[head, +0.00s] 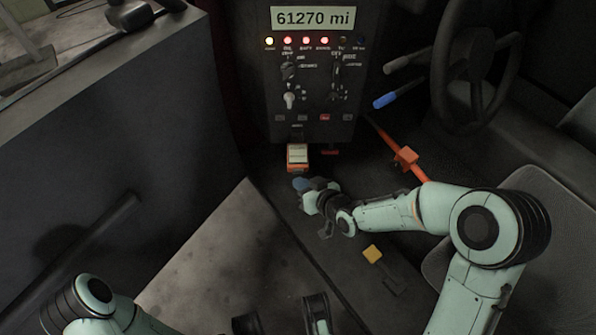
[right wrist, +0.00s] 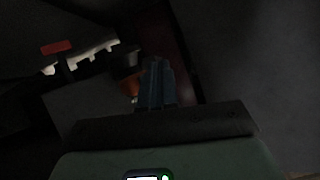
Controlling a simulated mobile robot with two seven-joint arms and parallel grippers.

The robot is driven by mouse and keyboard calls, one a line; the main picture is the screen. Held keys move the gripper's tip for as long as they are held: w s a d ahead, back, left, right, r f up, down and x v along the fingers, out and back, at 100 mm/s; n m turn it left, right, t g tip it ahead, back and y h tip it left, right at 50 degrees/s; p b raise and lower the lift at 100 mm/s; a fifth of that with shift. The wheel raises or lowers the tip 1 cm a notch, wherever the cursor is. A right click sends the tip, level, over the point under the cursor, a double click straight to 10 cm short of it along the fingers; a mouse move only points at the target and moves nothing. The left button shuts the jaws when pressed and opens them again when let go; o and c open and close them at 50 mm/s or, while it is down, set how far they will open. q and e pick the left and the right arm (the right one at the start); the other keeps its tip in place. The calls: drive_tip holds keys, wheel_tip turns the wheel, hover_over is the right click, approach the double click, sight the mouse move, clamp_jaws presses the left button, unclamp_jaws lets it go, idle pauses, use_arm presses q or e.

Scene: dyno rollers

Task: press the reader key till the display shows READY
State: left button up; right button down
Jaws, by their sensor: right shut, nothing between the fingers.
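A small orange device with a pale top face (head: 297,157), which looks like the reader, sits just below the dash panel. Its key and any text on it are too small to read. My right gripper (head: 300,184) is shut and empty, its blue fingertips just in front of and below the device, seemingly apart from it. In the right wrist view the shut blue fingers (right wrist: 156,83) point at a dark and orange thing (right wrist: 130,82), probably the same device; the picture is too dark to tell contact.
The dash panel (head: 312,100) has a display (head: 313,18) reading "61270 mi", several lit lamps and switches. An orange lever (head: 405,158), a blue-tipped stalk (head: 386,100) and the steering wheel (head: 478,55) are to the right. A yellow piece (head: 372,254) lies on the floor nearer me.

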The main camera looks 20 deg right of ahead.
drive_tip(key=shift+s+a, duration=0.2)
drive_tip(key=shift+s, duration=0.6)
drive_tip(key=shift+s+a, duration=0.25)
drive_tip(key=shift+s, duration=0.6)
drive_tip(key=shift+s+a, duration=0.2)
drive_tip(key=shift+s, duration=0.6)
